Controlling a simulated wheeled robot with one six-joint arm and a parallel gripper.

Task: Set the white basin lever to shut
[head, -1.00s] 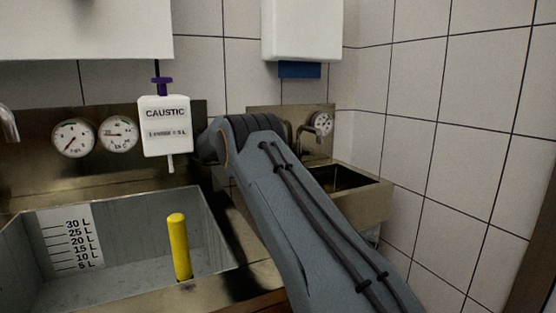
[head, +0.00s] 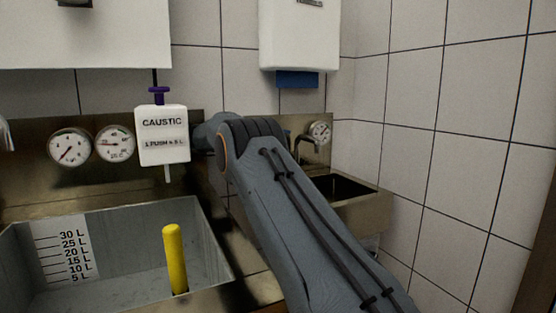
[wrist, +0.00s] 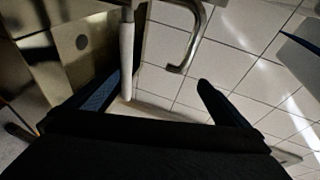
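The small metal basin (head: 362,210) stands right of my arm in the head view, with a curved tap spout (head: 303,145) above it. My arm hides part of it, and no lever shows clearly there. In the wrist view, a white rod (wrist: 127,55) stands just beyond the left fingertip, left of a metal spout (wrist: 187,45). It may be the white lever; I cannot tell its setting. My gripper (wrist: 160,90) is open, its dark fingers apart with nothing visible held between them. I cannot tell whether the left finger touches the rod. The gripper is hidden in the head view.
A large sink (head: 205,245) with a litre scale and a yellow upright plug (head: 175,258) is at left. Two gauges (head: 92,146) and a caustic dispenser (head: 163,135) are above it. A round dial (head: 320,132) is behind the basin. A tiled wall bounds the right.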

